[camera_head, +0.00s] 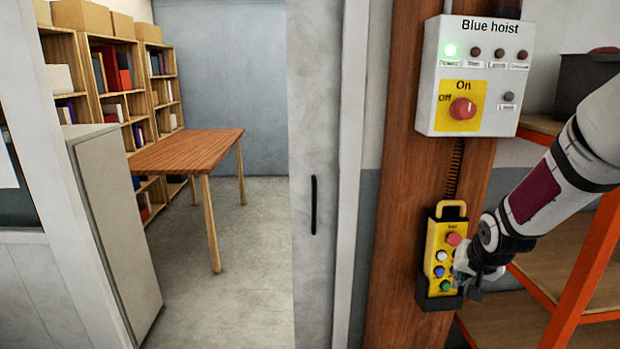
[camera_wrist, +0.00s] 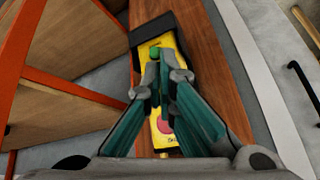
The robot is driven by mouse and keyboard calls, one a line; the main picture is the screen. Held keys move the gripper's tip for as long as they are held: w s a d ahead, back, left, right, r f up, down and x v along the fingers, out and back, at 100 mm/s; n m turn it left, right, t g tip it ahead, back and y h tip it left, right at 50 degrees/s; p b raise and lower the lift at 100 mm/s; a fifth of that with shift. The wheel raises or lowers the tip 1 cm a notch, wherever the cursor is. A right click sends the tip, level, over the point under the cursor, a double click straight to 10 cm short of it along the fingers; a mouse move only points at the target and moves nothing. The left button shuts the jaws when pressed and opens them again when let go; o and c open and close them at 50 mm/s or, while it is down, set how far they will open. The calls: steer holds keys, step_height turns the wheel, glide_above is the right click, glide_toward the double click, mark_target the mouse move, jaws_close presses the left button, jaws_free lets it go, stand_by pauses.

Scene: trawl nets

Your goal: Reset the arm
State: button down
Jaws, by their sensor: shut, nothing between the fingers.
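My gripper (camera_head: 464,272) is at the right of the head view, close in front of the lower right part of a yellow pendant control (camera_head: 436,243). The pendant has a red, a white, a blue and a green button and sits in a dark holder on a wooden post. In the wrist view my gripper (camera_wrist: 163,72) has its fingers together, with nothing between them. The pendant (camera_wrist: 147,49) lies behind the fingers, with its green button (camera_wrist: 155,52) near the tips. I cannot tell whether the fingertips touch it.
Above the pendant is the "Blue hoist" box (camera_head: 475,75), its green power lamp lit and red knob on a yellow plate. An orange-framed shelf (camera_head: 580,270) stands close on the right. At left, a doorway shows a wooden table (camera_head: 187,150) and bookshelves (camera_head: 110,85).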

steer(key=s+a+r+n, duration=0.3)
steer(key=s+a+r, duration=0.6)
steer(key=s+r, duration=0.5)
steer(key=s+a+r+n, duration=0.1)
steer(key=s+a+r, duration=0.1)
steer(key=s, duration=0.6)
steer(key=s+a+r+n+y, duration=0.1)
steer(key=s+a+r, duration=0.1)
steer(key=s+a, duration=0.3)
steer(key=s, duration=0.2)
steer(key=shift+s+r+n+g+y, duration=0.15)
steer(key=shift+s+n+g+y, duration=0.15)
steer(key=shift+s+g, duration=0.1)
